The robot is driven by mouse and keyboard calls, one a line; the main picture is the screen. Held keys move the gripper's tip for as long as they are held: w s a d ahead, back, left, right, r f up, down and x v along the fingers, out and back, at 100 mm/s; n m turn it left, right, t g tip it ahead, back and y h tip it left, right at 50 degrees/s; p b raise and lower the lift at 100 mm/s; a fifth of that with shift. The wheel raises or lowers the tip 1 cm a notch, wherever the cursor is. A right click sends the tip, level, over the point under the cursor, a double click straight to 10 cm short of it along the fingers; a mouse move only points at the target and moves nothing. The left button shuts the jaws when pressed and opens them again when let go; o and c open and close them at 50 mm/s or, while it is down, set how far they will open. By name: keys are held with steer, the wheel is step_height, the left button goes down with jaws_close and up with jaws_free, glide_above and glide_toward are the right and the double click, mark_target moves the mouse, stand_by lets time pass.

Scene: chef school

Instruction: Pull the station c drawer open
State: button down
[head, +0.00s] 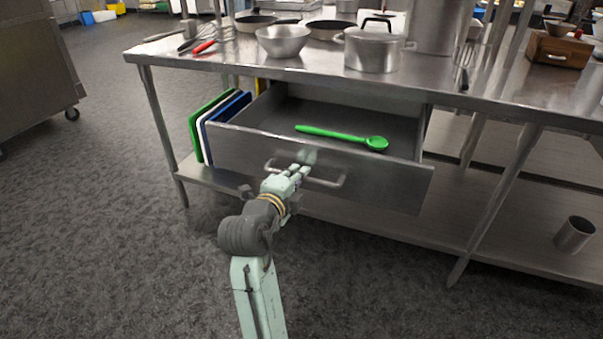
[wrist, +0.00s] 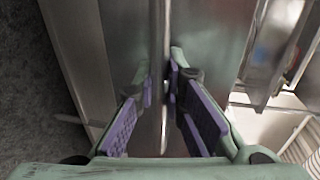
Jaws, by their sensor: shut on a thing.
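The steel drawer (head: 390,184) under the steel table stands well open, pulled out towards me. A green spoon (head: 340,136) lies inside it. The bar handle (head: 328,182) runs across the drawer's front. My gripper (head: 299,171) is at the left part of the handle, shut on it. In the wrist view my gripper's purple-padded fingers (wrist: 162,95) stand on either side of the handle bar (wrist: 158,50). The bar's stretch between the fingertips is partly hidden in the head view.
The steel table (head: 300,70) carries a bowl (head: 283,40), a lidded pot (head: 373,48), pans and red-handled tongs. Coloured boards (head: 207,130) stand on the lower shelf left of the drawer. A metal cup (head: 575,234) is on the shelf at right. The floor in front is clear.

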steer(key=shift+s+a, duration=0.15)
steer(key=shift+s, duration=0.45)
steer(key=c, duration=1.7)
jaws_free()
steer(key=shift+o, duration=0.2)
steer(key=v, duration=0.7)
steer(key=shift+s, duration=0.25)
steer(key=shift+a, duration=0.15)
